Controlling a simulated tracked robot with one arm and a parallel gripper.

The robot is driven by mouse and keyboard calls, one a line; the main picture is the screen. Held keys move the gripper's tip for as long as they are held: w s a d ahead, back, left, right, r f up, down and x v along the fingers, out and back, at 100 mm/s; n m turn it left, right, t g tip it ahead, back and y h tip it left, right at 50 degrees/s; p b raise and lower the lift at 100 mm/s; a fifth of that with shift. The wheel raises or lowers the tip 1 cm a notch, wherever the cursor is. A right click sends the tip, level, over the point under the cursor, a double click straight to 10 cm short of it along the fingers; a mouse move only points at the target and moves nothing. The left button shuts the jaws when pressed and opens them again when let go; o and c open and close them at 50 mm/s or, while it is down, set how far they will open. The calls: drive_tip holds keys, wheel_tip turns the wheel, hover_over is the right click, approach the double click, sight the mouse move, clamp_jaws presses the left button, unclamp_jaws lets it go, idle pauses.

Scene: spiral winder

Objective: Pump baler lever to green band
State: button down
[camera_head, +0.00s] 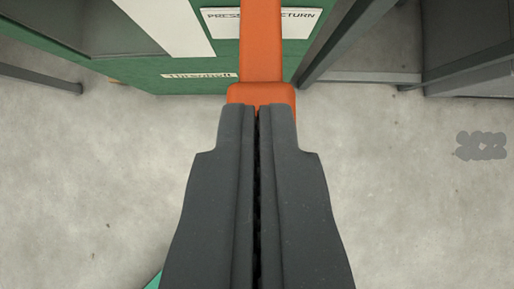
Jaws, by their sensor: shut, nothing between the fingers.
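My gripper (258,108) fills the lower middle of the view, its two dark grey fingers side by side and closed with only a thin dark line between them. Right beyond the fingertips is an orange lever (261,45), a straight bar with a wider orange block at its lower end. The fingertips overlap this block in the picture; I cannot tell whether they touch it. Behind the lever is the green baler body (185,75) with a white label (222,22) whose text is partly covered by the lever. No green band or gauge can be made out.
A smaller label (197,76) sits low on the green body. Grey metal frame parts (350,35) stand at the upper right, and a grey rail (40,82) at the left. Bare concrete floor (90,190) lies open on both sides of my gripper.

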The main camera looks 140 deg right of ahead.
drive_tip(key=shift+s+d+f, duration=0.1)
drive_tip(key=shift+f, duration=0.75)
